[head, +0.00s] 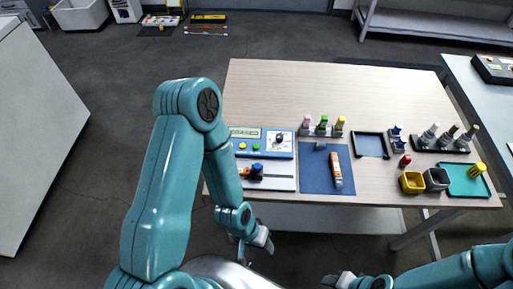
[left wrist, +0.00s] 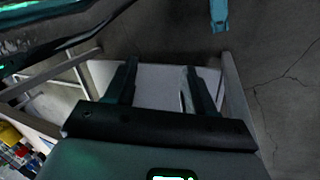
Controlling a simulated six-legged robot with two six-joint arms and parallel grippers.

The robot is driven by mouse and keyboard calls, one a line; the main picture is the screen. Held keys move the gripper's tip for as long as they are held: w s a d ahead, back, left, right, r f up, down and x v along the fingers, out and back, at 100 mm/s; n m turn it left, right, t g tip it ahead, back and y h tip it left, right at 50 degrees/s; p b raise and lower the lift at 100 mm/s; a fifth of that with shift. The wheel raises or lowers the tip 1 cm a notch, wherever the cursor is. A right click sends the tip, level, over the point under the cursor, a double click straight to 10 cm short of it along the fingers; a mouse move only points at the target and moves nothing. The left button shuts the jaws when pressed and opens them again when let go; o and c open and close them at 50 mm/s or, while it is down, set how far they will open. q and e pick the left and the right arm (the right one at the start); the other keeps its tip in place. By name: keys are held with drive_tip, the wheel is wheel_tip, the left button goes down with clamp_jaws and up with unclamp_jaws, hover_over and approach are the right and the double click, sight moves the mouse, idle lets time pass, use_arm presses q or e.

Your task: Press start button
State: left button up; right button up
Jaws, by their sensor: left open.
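A blue control panel (head: 270,152) lies at the left front of the wooden table. It has a small display (head: 245,133), a yellow button (head: 242,146), a green button (head: 256,146) and a black knob (head: 280,140). No label is readable, so I cannot tell which button is start. My left gripper (head: 254,246) is below and in front of the table's near edge, apart from the panel. It is open and empty in the left wrist view (left wrist: 160,68). My right gripper (head: 342,280) is at the bottom edge; its jaws are unclear.
A white board (head: 279,184) with orange and blue parts lies before the panel. A blue mat (head: 313,178) holds an orange-and-white tube (head: 336,170). The table's back is clear.

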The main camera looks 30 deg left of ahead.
use_arm(q)
clamp_jaws()
idle(1.9)
